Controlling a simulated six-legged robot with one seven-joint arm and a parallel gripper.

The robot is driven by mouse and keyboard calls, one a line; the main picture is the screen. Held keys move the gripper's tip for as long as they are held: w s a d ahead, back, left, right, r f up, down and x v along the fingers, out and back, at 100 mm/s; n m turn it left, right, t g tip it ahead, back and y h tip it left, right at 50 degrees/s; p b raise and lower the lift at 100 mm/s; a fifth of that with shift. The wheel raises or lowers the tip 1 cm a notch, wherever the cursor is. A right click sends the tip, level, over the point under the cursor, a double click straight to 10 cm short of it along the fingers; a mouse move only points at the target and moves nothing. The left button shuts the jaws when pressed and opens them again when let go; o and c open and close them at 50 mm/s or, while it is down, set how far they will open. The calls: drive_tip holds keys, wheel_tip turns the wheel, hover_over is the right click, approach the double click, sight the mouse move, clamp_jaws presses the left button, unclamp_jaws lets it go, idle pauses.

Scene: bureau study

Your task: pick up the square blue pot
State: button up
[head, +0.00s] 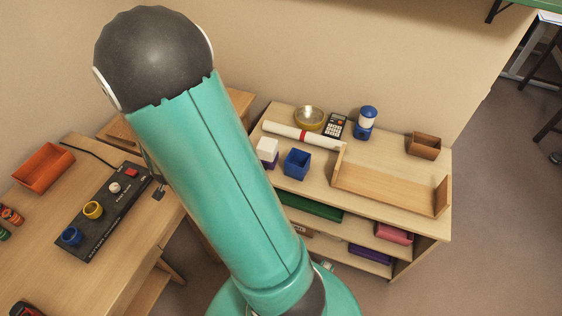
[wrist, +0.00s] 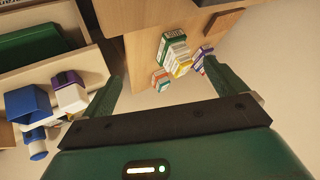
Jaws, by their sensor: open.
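The square blue pot (head: 297,163) stands upright on the top of the low wooden shelf unit, right of a white-and-purple block (head: 267,150). In the wrist view the blue pot (wrist: 28,104) shows at the far left, beside the white-and-purple block (wrist: 70,92). My gripper (wrist: 163,72) is open, with both dark green fingers spread and nothing seen held between them. The pot lies outside the fingers, left of the left one. In the head view my arm hides the gripper.
A white roll (head: 300,135) lies behind the pot. A wooden tray (head: 390,188) is to its right. A bowl (head: 309,117), calculator (head: 335,125), blue-and-white jar (head: 366,122) and brown box (head: 423,145) stand farther back. Several small cartons (wrist: 175,54) show beyond my fingers.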

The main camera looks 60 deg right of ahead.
drive_tip(key=s+d+f+m+g+h, duration=0.25)
drive_tip(key=s+d+f+h, duration=0.2)
drive_tip(key=d+f, duration=0.4)
drive_tip(key=m+g+h, duration=0.1)
drive_tip(key=g+h, duration=0.2)
drive_tip(key=h, duration=0.6)
approach(301, 154)
drive_tip(key=shift+y, duration=0.25)
drive_tip(key=d, duration=0.6)
drive_tip(key=shift+w+d+r, duration=0.2)
drive_tip(key=c, duration=1.1)
drive_tip(key=shift+r, duration=0.1)
